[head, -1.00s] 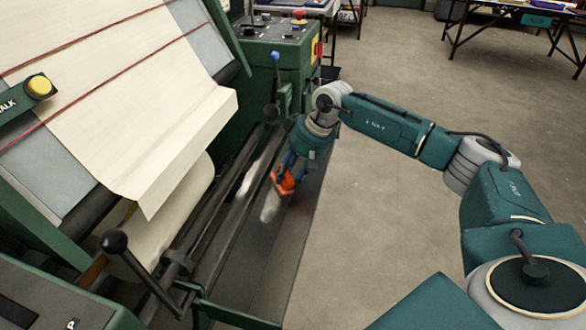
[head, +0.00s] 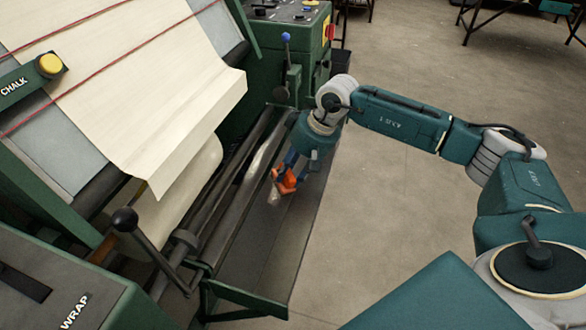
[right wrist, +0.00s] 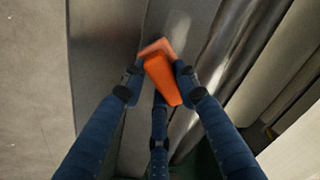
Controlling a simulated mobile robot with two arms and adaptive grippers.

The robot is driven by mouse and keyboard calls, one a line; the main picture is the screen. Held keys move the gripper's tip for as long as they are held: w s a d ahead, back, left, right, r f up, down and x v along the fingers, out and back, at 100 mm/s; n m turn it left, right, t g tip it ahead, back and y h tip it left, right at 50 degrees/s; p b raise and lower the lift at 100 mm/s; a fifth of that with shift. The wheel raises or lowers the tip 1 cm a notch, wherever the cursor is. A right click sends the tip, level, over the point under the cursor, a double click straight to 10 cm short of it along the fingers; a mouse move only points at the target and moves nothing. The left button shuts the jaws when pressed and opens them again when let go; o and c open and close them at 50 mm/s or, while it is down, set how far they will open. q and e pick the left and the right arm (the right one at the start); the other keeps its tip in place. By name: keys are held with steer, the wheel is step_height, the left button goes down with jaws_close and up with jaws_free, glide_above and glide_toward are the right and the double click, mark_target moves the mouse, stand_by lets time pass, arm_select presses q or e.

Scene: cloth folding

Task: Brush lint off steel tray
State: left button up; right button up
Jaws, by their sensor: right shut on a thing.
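The steel tray (head: 283,235) is a long, dull metal strip along the machine's front. My right gripper (head: 285,178) is above its far half, shut on an orange brush (head: 287,184). In the right wrist view the fingers of the gripper (right wrist: 157,82) close around the brush (right wrist: 164,80), over the grey tray (right wrist: 107,60). A small pale patch, perhaps lint (head: 273,196), lies on the tray just left of and below the brush. Whether the brush touches the tray is unclear. My left gripper is not in view.
Dark rollers (head: 222,205) run along the tray's left side, below hanging cream cloth (head: 150,90). A black-knobbed lever (head: 125,220) and a blue-knobbed lever (head: 286,60) stick up nearby. Open floor (head: 400,230) lies to the right.

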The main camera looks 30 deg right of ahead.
steer(key=shift+s+a, duration=1.05)
steer(key=shift+c, duration=0.2)
steer(key=shift+s+a+f+b, duration=0.2)
steer(key=shift+s+a+b, duration=0.55)
steer(key=shift+s+a, duration=0.5)
arm_select(q)
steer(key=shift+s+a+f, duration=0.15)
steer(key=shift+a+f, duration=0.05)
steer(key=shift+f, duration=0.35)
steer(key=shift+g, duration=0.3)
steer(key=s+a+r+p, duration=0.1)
steer(key=p, duration=0.1)
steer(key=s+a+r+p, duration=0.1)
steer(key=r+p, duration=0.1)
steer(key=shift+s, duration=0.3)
arm_select(e)
steer(key=v, duration=0.9)
steer(key=shift+a+r, duration=0.3)
steer(key=shift+r, duration=0.05)
steer(key=shift+w, duration=0.1)
